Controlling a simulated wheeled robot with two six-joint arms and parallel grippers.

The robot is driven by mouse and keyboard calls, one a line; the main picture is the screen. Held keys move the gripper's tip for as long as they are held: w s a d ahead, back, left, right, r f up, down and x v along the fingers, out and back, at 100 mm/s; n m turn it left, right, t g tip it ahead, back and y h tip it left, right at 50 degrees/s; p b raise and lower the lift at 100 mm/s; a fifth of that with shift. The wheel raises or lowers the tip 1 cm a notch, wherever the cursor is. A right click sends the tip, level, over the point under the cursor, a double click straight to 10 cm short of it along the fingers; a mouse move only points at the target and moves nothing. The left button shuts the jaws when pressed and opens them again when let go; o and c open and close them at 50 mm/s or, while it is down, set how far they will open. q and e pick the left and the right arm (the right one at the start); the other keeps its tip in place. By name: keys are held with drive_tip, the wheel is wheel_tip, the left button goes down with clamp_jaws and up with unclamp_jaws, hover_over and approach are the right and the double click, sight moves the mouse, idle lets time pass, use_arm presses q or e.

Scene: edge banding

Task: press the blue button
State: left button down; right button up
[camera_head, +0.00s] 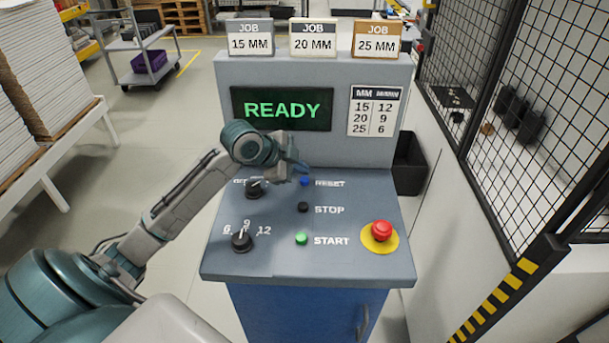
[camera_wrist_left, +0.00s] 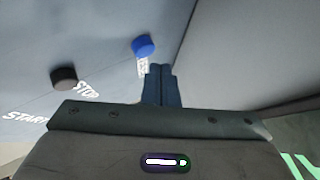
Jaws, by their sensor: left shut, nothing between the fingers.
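The blue button (camera_head: 304,181) sits on the sloped panel (camera_head: 350,265), left of the word RESET. It also shows in the left wrist view (camera_wrist_left: 143,46), just beyond and slightly left of my fingertips. My left gripper (camera_head: 301,168) is shut and empty, reaching in from the left over the upper panel. Its fingertips are close above the button on its far side; in the left wrist view the closed fingers (camera_wrist_left: 160,72) appear apart from it. My right gripper is not in view.
Below are the black STOP button (camera_head: 303,207) and the green START button (camera_head: 301,238). A red emergency knob (camera_head: 382,231) is at right. Two black dials, the lower one (camera_head: 241,239) clear, are at left. The screen (camera_head: 282,109) reads READY.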

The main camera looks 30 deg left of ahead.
sight(301, 180)
use_arm(q)
wheel_tip(301, 180, up, 5)
drive_tip(key=p, duration=0.4)
drive_tip(key=shift+p, duration=0.3)
idle(0.4)
drive_tip(key=shift+f, duration=0.1)
idle(0.4)
